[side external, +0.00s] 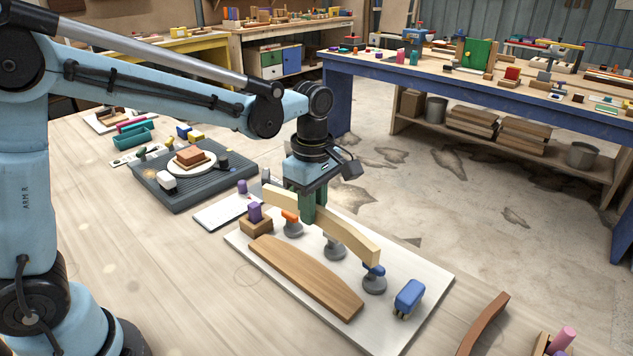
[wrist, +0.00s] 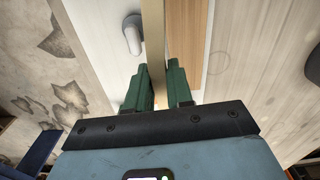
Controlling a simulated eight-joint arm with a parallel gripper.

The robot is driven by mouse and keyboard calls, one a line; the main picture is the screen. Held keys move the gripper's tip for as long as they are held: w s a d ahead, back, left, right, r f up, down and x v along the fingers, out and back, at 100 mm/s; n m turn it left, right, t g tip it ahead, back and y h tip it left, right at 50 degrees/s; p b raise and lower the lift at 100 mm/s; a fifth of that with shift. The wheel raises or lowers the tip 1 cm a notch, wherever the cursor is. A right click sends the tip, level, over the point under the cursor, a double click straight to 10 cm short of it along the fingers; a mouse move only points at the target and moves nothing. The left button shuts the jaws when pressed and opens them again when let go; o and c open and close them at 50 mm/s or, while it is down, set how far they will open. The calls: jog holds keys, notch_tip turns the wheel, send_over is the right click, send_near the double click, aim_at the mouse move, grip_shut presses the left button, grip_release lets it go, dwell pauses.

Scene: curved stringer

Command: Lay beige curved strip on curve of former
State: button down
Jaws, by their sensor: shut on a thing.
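The beige curved strip (side external: 348,236) is between the green fingers of my gripper (side external: 313,212), gripped near its middle. It runs from back left to front right over the row of grey-based clamps (side external: 335,248). The brown wooden former (side external: 305,277), with a curved edge, lies flat on the white board (side external: 408,335), in front of the strip. In the wrist view the strip (wrist: 153,45) is seen edge-on between the fingers (wrist: 160,85), along the left edge of the former (wrist: 186,35). I cannot tell whether strip and former touch.
A purple-topped wooden block (side external: 256,222) stands at the board's left and a blue block (side external: 409,297) at its right. A dark grey tray (side external: 190,185) with a white dish is behind left. A brown curved piece (side external: 484,324) lies front right.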

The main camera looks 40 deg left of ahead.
jog(key=shift+f, duration=2.8)
jog(key=shift+f, duration=1.3)
jog(key=shift+r, duration=0.1)
jog(key=shift+r, duration=0.95)
jog(key=shift+f, duration=1)
jog(key=c, duration=1)
grip_release()
jog(key=shift+o, duration=0.4)
jog(key=shift+w, duration=0.1)
jog(key=shift+d, duration=0.15)
